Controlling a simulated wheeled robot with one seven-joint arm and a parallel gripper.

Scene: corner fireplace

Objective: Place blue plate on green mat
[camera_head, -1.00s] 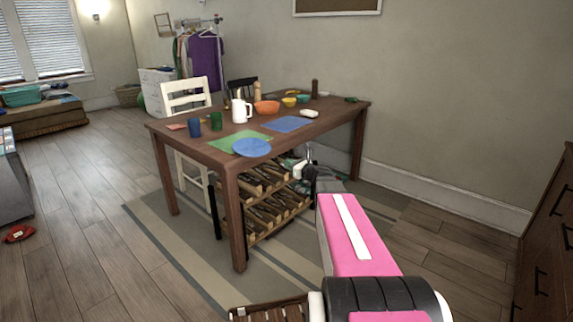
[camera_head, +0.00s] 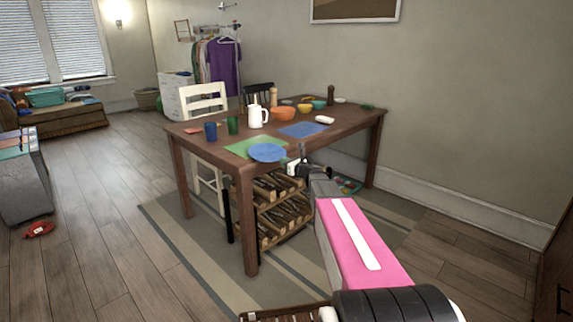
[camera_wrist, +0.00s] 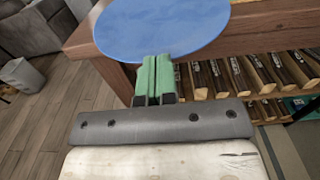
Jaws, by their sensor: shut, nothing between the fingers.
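The round blue plate (camera_head: 268,153) lies at the table's near edge in the head view, partly over the front of the green mat (camera_head: 238,150). The plate (camera_wrist: 165,25) also fills the top of the wrist view and seems to reach past the table edge. My gripper (camera_head: 293,168) is just right of the plate in the head view. In the wrist view its green fingers (camera_wrist: 153,62) are shut and empty, their tips at the plate's near rim. I cannot tell whether they touch it.
The wooden table (camera_head: 190,138) also holds a blue mat (camera_head: 302,130), a white jug (camera_head: 257,115), a blue cup (camera_head: 210,131), a green cup (camera_head: 233,125) and several bowls. A slatted rack (camera_head: 280,205) stands under its near end.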

